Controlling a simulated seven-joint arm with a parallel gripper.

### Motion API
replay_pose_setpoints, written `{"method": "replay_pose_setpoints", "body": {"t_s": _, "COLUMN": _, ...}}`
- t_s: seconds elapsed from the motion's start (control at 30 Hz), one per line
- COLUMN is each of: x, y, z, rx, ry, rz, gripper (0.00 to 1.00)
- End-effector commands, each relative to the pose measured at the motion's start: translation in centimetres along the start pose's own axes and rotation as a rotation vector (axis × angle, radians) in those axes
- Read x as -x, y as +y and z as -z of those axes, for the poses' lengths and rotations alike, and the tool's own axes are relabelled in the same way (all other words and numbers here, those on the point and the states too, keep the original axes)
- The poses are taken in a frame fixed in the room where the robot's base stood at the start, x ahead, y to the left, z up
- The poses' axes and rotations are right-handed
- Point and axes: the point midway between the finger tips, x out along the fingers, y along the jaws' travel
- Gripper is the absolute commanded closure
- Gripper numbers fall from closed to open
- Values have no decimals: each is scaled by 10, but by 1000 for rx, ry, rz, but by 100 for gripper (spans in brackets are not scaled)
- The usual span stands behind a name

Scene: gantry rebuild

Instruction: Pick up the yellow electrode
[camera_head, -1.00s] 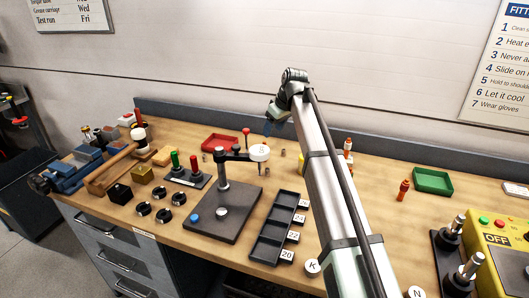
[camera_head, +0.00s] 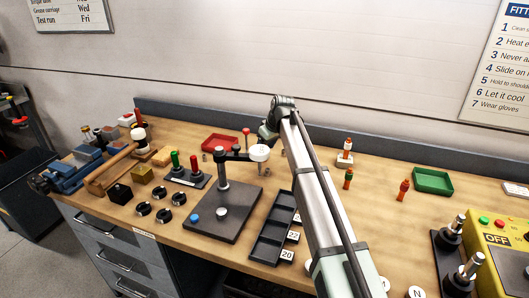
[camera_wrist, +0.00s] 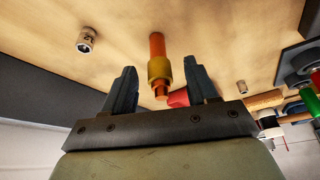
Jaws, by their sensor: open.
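The yellow electrode (camera_wrist: 159,68), a copper-orange rod with a yellow collar, shows in the wrist view. It stands on the wooden bench and appears in the gap between the two fingers, touching neither visibly. I cannot tell how far beyond the fingertips it is. My gripper (camera_wrist: 160,66) is open and empty, with one dark finger on each side of the rod in the picture. In the head view my gripper is low over the back of the bench, mostly hidden behind the press arm and its white disc (camera_head: 260,153). The yellow electrode is not visible there.
A green-banded electrode (camera_head: 348,179) and a red one (camera_head: 404,190) stand right of my arm, near a green tray (camera_head: 433,181). Another rod stands in a white holder (camera_head: 345,159). A red tray (camera_head: 219,142) lies behind the press. A metal socket (camera_wrist: 87,40) is nearby.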

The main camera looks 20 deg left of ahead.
Motion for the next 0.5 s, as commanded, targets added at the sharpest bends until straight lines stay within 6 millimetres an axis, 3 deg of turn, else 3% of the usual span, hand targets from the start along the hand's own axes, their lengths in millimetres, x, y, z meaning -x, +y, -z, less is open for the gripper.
{"method": "replay_pose_setpoints", "body": {"t_s": 0.2, "x": -28, "y": 0, "z": 2, "rx": 0, "ry": -1, "rz": 1, "gripper": 42}}
{"method": "replay_pose_setpoints", "body": {"t_s": 0.5, "x": -32, "y": 0, "z": 1, "rx": 0, "ry": 0, "rz": 0, "gripper": 45}}
